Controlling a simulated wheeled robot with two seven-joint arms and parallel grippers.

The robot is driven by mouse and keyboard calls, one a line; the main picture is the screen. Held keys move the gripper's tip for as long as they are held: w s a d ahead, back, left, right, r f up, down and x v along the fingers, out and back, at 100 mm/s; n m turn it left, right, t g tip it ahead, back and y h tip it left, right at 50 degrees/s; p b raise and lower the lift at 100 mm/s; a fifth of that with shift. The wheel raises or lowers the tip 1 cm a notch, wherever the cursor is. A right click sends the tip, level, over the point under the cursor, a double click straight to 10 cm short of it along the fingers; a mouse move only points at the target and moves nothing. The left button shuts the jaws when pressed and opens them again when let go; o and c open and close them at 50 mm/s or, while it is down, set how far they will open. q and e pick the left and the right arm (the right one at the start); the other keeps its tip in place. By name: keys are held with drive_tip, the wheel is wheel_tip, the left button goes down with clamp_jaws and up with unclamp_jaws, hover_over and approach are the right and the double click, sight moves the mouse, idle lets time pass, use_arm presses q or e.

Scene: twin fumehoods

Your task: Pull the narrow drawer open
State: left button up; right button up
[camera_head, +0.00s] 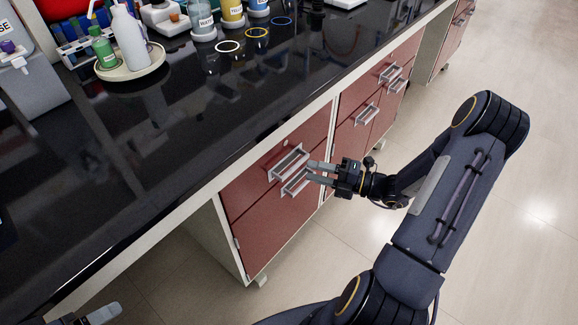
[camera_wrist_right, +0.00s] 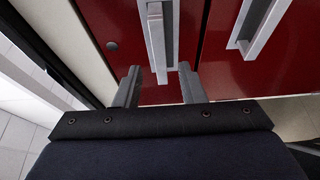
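The narrow drawer (camera_head: 262,176) is a shallow dark red front under the black counter, with a silver bar handle (camera_head: 288,162) and a small round lock. It looks closed, flush with the cabinet. In the right wrist view its handle (camera_wrist_right: 156,40) points into the gap between my right gripper's fingers (camera_wrist_right: 158,88). My right gripper (camera_head: 319,173) is open in front of the handle, one finger on each side; contact is not clear. My left gripper (camera_head: 103,315) shows only partly at the bottom left edge; its opening is hidden.
Just below is a larger red front (camera_head: 272,218) with its own handle (camera_head: 296,184), close to my right fingers. More red drawers (camera_head: 372,103) continue to the right. Bottles on a round tray (camera_head: 131,70) stand on the counter (camera_head: 150,140). The floor to the right is clear.

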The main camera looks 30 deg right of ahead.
sight(297, 168)
drive_tip(key=x, duration=0.6)
drive_tip(key=shift+a+b, duration=0.1)
drive_tip(key=shift+b, duration=0.2)
drive_tip(key=shift+c, duration=0.5)
clamp_jaws()
